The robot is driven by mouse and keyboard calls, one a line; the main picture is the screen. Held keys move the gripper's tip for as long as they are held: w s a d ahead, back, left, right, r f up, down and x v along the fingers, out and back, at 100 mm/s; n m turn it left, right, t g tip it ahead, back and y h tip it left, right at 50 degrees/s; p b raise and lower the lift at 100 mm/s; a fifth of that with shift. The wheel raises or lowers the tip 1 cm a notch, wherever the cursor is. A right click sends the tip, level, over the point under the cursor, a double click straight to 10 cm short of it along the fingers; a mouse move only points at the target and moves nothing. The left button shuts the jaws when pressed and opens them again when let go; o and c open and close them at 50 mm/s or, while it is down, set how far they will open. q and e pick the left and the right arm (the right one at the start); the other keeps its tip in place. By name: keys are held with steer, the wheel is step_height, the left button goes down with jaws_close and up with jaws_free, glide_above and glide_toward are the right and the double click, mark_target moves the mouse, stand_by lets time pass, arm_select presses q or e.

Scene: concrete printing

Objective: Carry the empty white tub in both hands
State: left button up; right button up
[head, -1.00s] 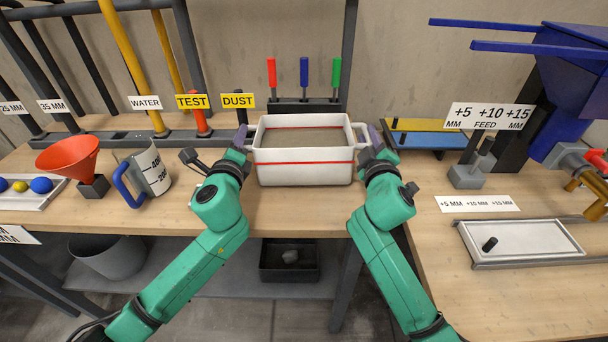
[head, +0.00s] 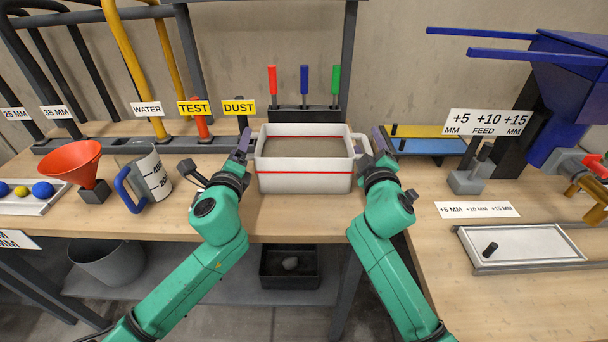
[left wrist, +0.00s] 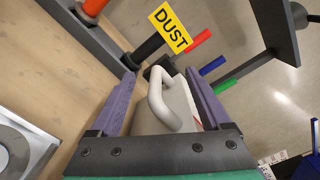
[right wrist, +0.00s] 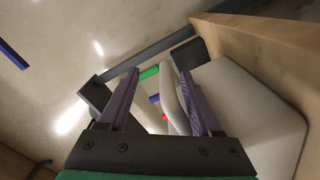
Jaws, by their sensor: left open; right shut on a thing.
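The white tub (head: 305,182) with a red line around it stands upright at the front middle of the bench. Its inside shows a plain grey-brown surface. My left gripper (head: 240,148) is at the tub's left side, its purple fingers open. In the left wrist view the tub's pale loop handle (left wrist: 172,108) lies between those spread fingers (left wrist: 160,75). My right gripper (head: 376,146) is at the right side, shut on the tub's right handle (head: 361,146). In the right wrist view that handle (right wrist: 170,98) runs between the fingers (right wrist: 160,76).
A measuring jug (head: 150,175) and an orange funnel (head: 72,160) stand left of the tub. A rack with red, blue and green handles (head: 304,114) is behind it. A grey feed lever block (head: 470,180) and a shallow tray (head: 525,243) are at right.

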arm_select(q)
steer(key=s, duration=1)
steer(key=shift+s, duration=0.4)
arm_select(e)
steer(key=shift+r, duration=0.15)
steer(key=o, duration=0.5)
steer(key=shift+o, duration=0.2)
steer(key=shift+s, duration=0.1)
steer(key=shift+s, duration=0.15)
steer(key=s, duration=1.1)
steer(key=shift+s, duration=0.3)
